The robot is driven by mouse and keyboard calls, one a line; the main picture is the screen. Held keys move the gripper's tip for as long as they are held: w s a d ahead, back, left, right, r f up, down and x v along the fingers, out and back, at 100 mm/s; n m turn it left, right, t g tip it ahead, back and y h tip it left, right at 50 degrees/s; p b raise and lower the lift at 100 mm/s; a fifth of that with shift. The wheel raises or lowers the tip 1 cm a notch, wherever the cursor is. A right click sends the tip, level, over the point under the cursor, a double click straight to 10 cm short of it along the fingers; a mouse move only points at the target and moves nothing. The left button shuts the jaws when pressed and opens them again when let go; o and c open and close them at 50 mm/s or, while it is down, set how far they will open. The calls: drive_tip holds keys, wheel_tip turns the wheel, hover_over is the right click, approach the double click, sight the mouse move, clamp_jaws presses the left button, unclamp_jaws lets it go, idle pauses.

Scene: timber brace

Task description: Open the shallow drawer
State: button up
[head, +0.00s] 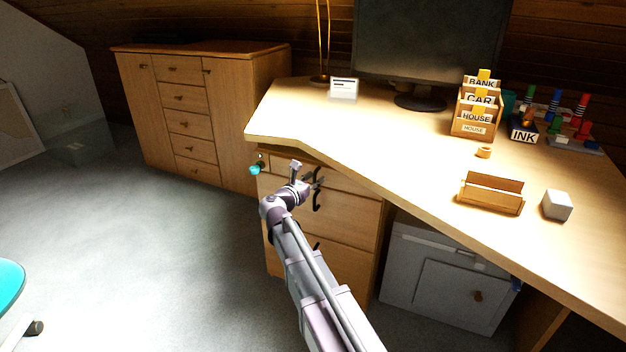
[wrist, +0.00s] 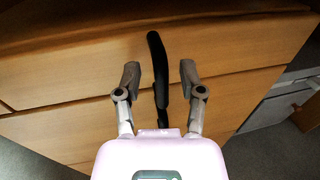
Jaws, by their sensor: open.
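The shallow drawer (head: 345,180) is the top wooden front under the left part of the desk, and it looks shut. It fills the middle of the wrist view (wrist: 85,72). Its curved black handle (wrist: 157,62) stands between the fingers of my gripper (wrist: 160,75), which is open. A gap shows on both sides of the handle, so neither finger seems to touch it. In the head view my gripper (head: 309,178) is at the drawer front and partly hides the handle.
Deeper drawers (head: 345,222) with black handles lie below. The desk top (head: 400,140) overhangs the drawer. A teal object (head: 256,169) sits at the unit's left side. A grey cabinet (head: 440,285) stands right.

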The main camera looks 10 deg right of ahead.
drive_tip(key=shift+d, duration=0.1)
clamp_jaws()
idle(0.4)
